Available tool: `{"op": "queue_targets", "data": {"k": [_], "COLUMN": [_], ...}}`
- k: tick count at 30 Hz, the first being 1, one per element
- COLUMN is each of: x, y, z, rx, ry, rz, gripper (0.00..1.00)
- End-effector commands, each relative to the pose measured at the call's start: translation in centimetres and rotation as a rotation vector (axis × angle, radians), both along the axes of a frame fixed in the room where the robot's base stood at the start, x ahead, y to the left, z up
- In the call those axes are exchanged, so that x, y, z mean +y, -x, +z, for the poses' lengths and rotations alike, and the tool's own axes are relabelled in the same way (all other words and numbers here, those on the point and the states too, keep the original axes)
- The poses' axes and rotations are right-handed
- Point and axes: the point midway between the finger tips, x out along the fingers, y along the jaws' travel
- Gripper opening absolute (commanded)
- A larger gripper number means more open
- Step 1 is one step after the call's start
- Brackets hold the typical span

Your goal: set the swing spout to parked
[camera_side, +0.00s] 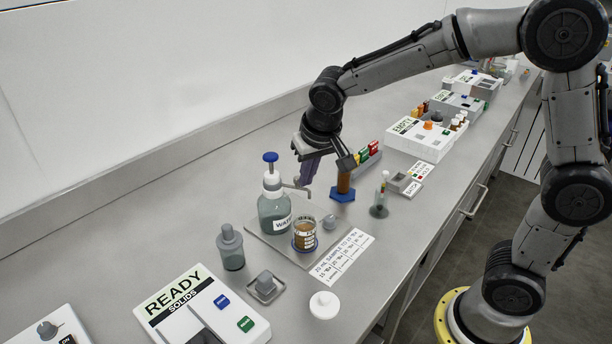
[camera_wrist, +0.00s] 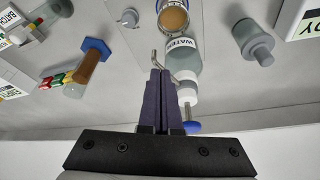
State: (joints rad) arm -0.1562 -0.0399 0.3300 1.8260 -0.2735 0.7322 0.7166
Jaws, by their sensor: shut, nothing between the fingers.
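The water bottle (camera_side: 275,215) stands on a grey plate and has a blue knob on top. Its thin metal swing spout (camera_side: 296,188) reaches to the right in the side view, and in the wrist view the spout (camera_wrist: 172,68) curves close beside my fingertips. My gripper (camera_side: 304,183) is shut and empty, its purple fingers pointing down at the spout's outer end. The gripper also shows in the wrist view (camera_wrist: 160,72). I cannot tell whether the fingers touch the spout. A beaker of brown contents (camera_side: 305,235) stands on the plate in front of the bottle, to one side of the spout's tip.
A grey bottle (camera_side: 231,248) and white lid (camera_side: 324,305) stand nearer. The counter left of the water bottle (camera_side: 180,210) is clear.

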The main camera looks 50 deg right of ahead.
Motion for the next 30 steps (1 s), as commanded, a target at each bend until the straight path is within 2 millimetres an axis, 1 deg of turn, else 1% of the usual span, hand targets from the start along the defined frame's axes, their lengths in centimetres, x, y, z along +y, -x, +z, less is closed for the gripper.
{"op": "queue_targets", "data": {"k": [11,20,30], "x": [-1.2,-3.2,-4.9], "y": [-0.4,-1.5,-3.4], "z": [0.0,0.0,-0.1], "rx": [0.000,-0.003,-0.001], "ry": [0.000,-0.002,-0.004], "rz": [-0.002,0.249,0.561], "gripper": [0.00,0.00,0.00]}}
